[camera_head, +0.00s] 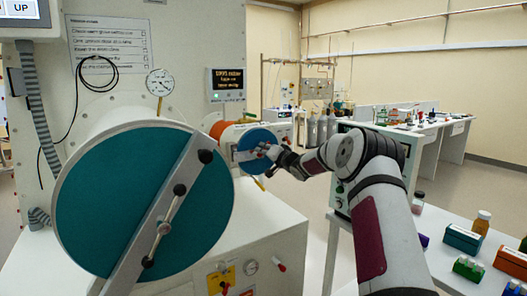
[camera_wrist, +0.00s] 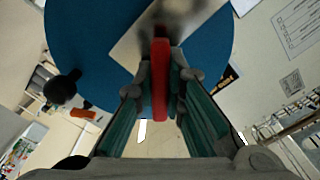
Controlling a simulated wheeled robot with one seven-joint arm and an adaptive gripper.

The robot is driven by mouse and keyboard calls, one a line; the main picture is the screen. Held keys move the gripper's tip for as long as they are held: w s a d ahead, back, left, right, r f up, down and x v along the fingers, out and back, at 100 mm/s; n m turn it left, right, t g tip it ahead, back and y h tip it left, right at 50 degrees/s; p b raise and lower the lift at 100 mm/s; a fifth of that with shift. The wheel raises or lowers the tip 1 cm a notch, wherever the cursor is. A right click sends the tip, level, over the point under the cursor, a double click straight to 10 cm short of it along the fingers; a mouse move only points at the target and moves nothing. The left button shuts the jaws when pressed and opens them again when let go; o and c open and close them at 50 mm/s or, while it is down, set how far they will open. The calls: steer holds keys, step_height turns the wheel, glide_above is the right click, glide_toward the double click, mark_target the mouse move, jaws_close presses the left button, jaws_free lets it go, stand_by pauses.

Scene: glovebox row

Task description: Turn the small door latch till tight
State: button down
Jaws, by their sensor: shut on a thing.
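The small door (camera_head: 258,140) is a round blue disc on the side of the glovebox, behind the large door. It fills the upper part of the wrist view (camera_wrist: 85,40), crossed by a pale metal bar (camera_wrist: 135,42). The latch shows in the wrist view as a long red handle (camera_wrist: 160,85) standing over the bar. My gripper (camera_head: 270,152) is at the small door's face. In the wrist view my gripper (camera_wrist: 163,78) has its two fingers closed on either side of the red handle. The fingers hide part of the handle and bar.
A large teal door (camera_head: 100,190) with a slanted bar and black knobs stands close on the left. A black knob (camera_wrist: 62,88) shows beside the small door. A bench with bottles and boxes (camera_head: 463,238) is at the right. Open floor lies behind.

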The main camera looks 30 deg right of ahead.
steer(key=shift+f, duration=0.1)
stand_by(0.3)
steer(key=c, duration=1.6)
jaws_free()
steer(key=shift+c, duration=0.2)
steer(key=s, duration=1.2)
steer(key=shift+d, duration=0.2)
